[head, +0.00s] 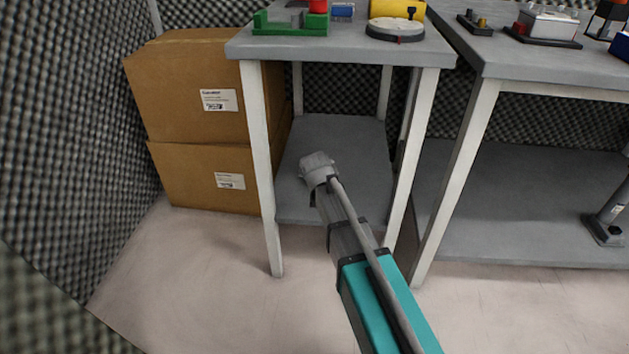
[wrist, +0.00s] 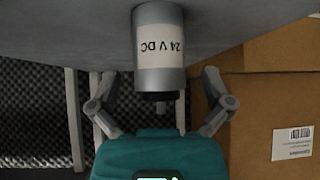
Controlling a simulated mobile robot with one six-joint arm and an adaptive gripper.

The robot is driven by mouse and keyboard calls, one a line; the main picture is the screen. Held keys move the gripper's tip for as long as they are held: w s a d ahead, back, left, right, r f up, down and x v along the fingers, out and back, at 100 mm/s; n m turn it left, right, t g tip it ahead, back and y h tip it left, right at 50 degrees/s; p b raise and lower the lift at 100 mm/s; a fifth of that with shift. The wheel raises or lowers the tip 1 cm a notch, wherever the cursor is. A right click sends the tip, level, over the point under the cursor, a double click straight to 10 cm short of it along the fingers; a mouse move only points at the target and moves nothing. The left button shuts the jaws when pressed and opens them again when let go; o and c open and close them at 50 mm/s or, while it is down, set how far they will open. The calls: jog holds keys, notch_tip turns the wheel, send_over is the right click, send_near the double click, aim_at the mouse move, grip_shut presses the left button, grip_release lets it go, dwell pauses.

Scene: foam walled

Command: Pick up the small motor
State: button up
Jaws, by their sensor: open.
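The small motor (wrist: 160,50) is a silver-grey cylinder with a white "24 V DC" label, shown upside down in the wrist view. Its dark end and thin shaft point toward my gripper's teal body; its other end meets a grey surface. My gripper (wrist: 160,82) is open, with one finger on each side of the motor's dark end and visible gaps on both sides. The fingers do not appear to touch it. In the head view my arm reaches down over the lower shelf (head: 355,190) of the near table; the motor and fingers are not visible there.
The near table's top (head: 345,47) carries a green fixture (head: 290,22), a round grey disc (head: 395,30) and a yellow object (head: 398,9). Its legs flank my arm. Cardboard boxes (head: 185,95) stand left. A second table (head: 540,62) is at right.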

grip_shut()
dwell(0.6)
jog(key=shift+r, duration=0.1)
notch_tip(320, 180, up, 3)
jog(key=p, duration=0.3)
jog(key=s+d+f+p+v, duration=0.1)
jog(key=p+v, duration=0.4)
jog(key=v, duration=0.3)
jog(key=d+f+p+v, duration=0.1)
jog(key=d+p+v, duration=0.1)
jog(key=p+v, duration=0.3)
jog(key=v, duration=0.4)
jog(key=shift+s, duration=0.25)
jog(key=shift+f, duration=0.1)
